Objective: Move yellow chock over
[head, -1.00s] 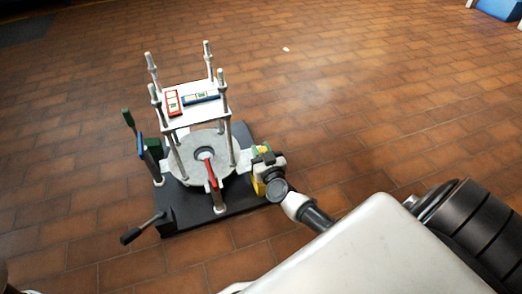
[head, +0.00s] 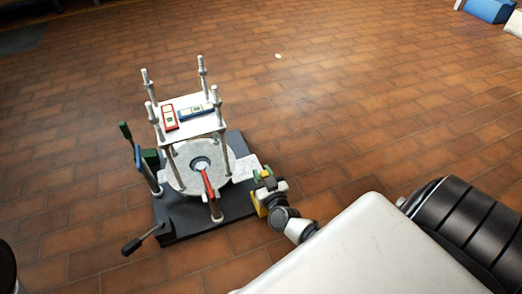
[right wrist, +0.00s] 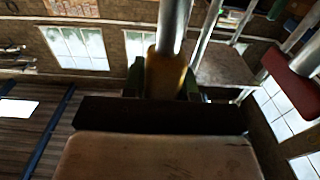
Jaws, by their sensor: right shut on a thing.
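The yellow chock (head: 262,204) is at the right edge of the mast flange stand, largely covered by my right gripper (head: 266,188). My right gripper is shut on it. In the right wrist view a yellow-brown piece of the chock (right wrist: 165,76) shows between the dark fingers, beside a grey post. Whether the chock touches the stand's dark base (head: 185,222) is hidden. The round grey flange (head: 185,180) sits on this base, with a pale arm reaching right toward the chock. My left gripper is out of view.
Upright posts carry a white plate (head: 190,122) with a red level (head: 169,117) and a blue level (head: 197,111) on it. A red handle (head: 208,184) stands at the front. A black-gripped lever (head: 131,246) sticks out front left.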

